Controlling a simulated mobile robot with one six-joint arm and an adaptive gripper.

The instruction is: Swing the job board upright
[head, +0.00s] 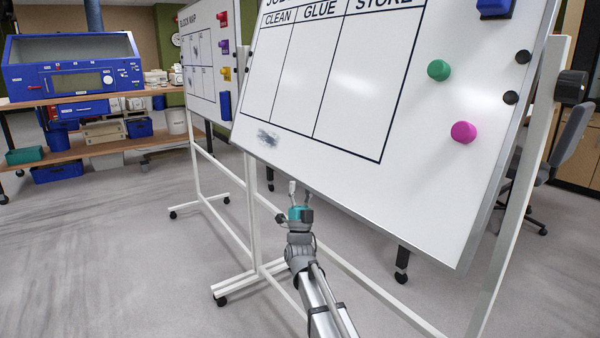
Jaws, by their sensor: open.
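The job board (345,130) is a large white panel in a metal frame, with columns headed CLEAN, GLUE and STORE. It hangs tilted on a wheeled white stand, its lower edge out of line with the stand's upright (520,200). A dark knob (571,87) sits at the right pivot. A green magnet (438,70), a magenta magnet (463,132) and black round magnets are on its right part. A grey smudge (268,138) marks its lower left. My gripper (299,188) is open and empty, just below the board's lower left edge. I cannot tell whether it touches the board.
A second whiteboard (205,85) on wheels stands behind to the left. A bench (100,97) with a blue cabinet (75,65) is at the far left. An office chair (570,140) is at the right. The floor at the left is clear.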

